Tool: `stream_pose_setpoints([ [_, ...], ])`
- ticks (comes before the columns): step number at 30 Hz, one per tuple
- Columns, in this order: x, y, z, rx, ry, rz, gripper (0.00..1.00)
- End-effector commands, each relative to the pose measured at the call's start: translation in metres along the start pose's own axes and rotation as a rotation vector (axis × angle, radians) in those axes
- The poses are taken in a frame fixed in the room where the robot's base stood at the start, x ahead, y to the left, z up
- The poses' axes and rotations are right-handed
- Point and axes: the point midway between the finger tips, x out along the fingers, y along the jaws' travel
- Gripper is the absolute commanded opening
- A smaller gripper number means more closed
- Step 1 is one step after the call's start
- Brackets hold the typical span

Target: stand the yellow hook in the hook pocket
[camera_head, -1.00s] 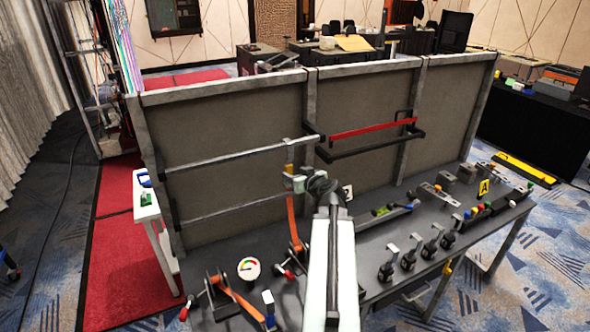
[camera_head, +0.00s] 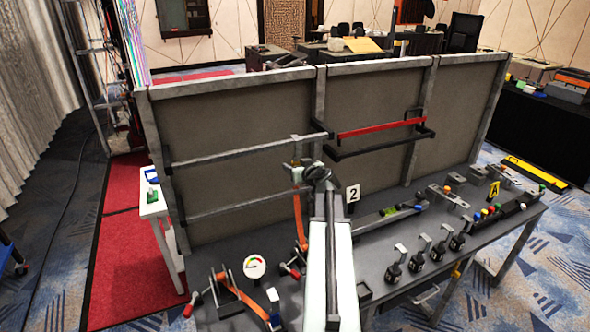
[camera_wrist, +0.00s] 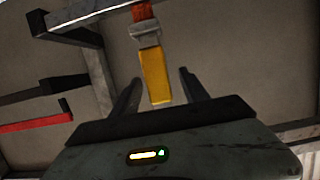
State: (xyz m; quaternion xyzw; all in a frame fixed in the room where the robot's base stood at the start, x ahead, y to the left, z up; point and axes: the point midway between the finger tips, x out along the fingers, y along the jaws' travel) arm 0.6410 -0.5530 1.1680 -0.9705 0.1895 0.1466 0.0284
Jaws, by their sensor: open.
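The yellow hook (camera_wrist: 155,76) shows in the wrist view as a flat yellow piece below a metal buckle on an orange-red strap (camera_wrist: 143,13). My gripper (camera_wrist: 160,82) is open, with one dark finger on each side of the yellow piece; I cannot see either finger touching it. In the head view my gripper (camera_head: 316,174) is raised before the back panel, close to the rails, beside the top of the hanging orange strap (camera_head: 298,218). The hook is too small there to make out clearly. I cannot identify the hook pocket for sure.
Grey rails (camera_head: 238,154) cross the panel. A red bar (camera_head: 382,129) and black bracket are to the right. The dark table (camera_head: 385,262) carries a ratchet (camera_head: 232,290), a gauge (camera_head: 255,266), a "2" sign (camera_head: 353,193), a small dark box (camera_head: 363,292) and several black clamps.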

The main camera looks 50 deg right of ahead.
Motion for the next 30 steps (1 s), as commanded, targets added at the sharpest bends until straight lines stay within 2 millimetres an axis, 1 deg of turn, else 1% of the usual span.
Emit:
stream_pose_setpoints([
  [1, 0.000, 0.000, 0.000, 0.000, 0.000, 0.000, 0.44],
  [2, 0.000, 0.000, 0.000, 0.000, 0.000, 0.000, 0.36],
  [3, 0.000, 0.000, 0.000, 0.000, 0.000, 0.000, 0.25],
  [6, 0.000, 0.000, 0.000, 0.000, 0.000, -0.001, 0.00],
  [8, 0.000, 0.000, 0.000, 0.000, 0.000, -0.001, 0.00],
  [9, 0.000, -0.001, 0.000, 0.000, 0.000, -0.001, 0.19],
  [11, 0.000, -0.001, 0.000, 0.000, 0.000, -0.001, 0.02],
  [12, 0.000, -0.001, 0.000, 0.000, 0.000, -0.001, 0.00],
  [17, -0.001, -0.001, -0.003, 0.000, 0.000, -0.001, 0.00],
  [30, -0.007, 0.000, -0.023, 0.000, 0.000, -0.001, 0.00],
])
